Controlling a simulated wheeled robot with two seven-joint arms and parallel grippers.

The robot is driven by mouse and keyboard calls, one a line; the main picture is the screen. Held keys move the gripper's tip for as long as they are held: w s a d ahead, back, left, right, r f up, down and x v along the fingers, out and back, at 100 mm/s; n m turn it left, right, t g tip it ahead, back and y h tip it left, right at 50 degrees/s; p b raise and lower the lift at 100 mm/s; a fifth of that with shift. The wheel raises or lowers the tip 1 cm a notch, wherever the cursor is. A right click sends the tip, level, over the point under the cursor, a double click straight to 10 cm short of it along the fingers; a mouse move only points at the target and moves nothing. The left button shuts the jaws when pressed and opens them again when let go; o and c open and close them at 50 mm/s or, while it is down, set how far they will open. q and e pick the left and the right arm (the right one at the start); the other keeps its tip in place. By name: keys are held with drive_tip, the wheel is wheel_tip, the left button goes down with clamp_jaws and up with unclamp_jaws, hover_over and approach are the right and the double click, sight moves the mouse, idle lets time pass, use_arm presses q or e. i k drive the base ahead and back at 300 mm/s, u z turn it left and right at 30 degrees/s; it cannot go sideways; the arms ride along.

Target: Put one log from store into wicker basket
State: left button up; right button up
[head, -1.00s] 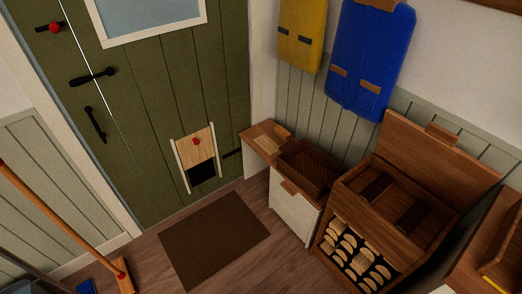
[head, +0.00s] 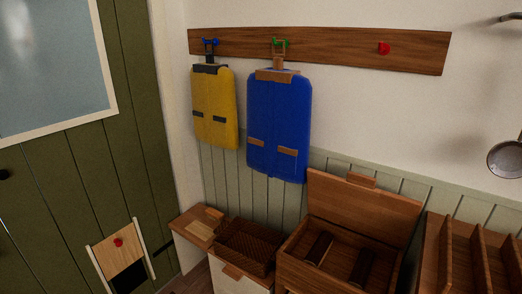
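The dark brown wicker basket (head: 246,248) sits at the bottom centre, on or in a white-fronted unit, with its inside looking empty. To its right is a wooden chest (head: 304,275) with its lid (head: 362,208) raised. Two dark brown pieces, one on the left (head: 319,248) and one on the right (head: 362,267), lie inside it; I cannot tell whether they are logs. The chest's lower front, where a stack of pale log ends showed earlier, is below the picture. Neither of my grippers is in view.
A yellow bag (head: 214,106) and a blue bag (head: 279,125) hang from a peg rail (head: 330,48). A wooden rack with dividers (head: 470,258) stands at the right. A green door (head: 60,190) with a small hatch (head: 119,262) is at the left.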

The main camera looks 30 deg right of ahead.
sight(358, 277)
drive_tip(key=z, duration=1.7)
